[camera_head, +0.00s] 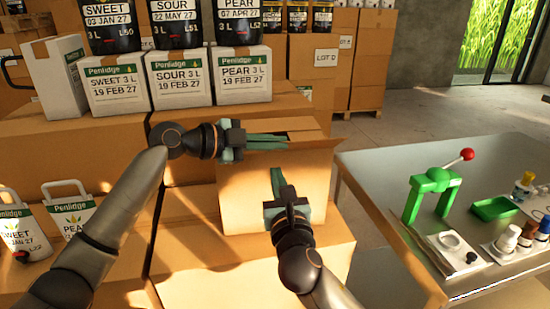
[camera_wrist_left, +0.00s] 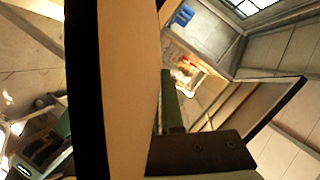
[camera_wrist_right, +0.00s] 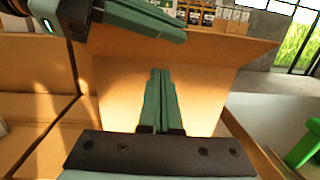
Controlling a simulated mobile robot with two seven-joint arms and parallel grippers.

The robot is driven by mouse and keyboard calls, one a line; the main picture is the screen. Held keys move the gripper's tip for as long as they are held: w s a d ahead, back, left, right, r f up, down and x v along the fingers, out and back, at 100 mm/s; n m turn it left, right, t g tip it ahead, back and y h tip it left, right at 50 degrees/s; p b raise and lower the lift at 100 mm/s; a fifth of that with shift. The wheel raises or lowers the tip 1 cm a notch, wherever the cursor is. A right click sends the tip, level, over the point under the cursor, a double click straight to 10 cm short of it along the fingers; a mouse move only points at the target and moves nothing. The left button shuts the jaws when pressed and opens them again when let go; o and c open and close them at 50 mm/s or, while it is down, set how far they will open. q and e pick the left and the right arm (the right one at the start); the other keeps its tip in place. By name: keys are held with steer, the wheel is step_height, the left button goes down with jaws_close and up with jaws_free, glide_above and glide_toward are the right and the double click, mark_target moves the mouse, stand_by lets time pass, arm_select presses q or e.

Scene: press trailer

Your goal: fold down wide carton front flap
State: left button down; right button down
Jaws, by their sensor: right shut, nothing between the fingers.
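The wide carton (camera_head: 262,200) stands in the middle of the head view, its top partly open. A flap (camera_head: 312,145) sticks out past its right top corner; it also shows as a flared tan panel in the right wrist view (camera_wrist_right: 238,52). My left gripper (camera_head: 286,141) lies across the carton top, fingers pointing right. A tan panel (camera_wrist_left: 125,90) fills much of the left wrist view and hides one finger, so its opening is unclear. My right gripper (camera_head: 276,172) is shut and empty, fingers pointing up in front of the carton's front face.
A steel table (camera_head: 390,170) with a green press (camera_head: 432,182), a green tray (camera_head: 494,208) and bottles stands at right. Labelled white boxes (camera_head: 180,78) sit on cartons behind at left. Floor behind the table is clear.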

steer(key=shift+w+a+r, duration=0.2)
steer(key=shift+w+r, duration=0.5)
steer(key=shift+r, duration=0.1)
steer(key=shift+w+a+r, duration=0.15)
steer(key=shift+w+r, duration=0.55)
steer(key=shift+r, duration=0.05)
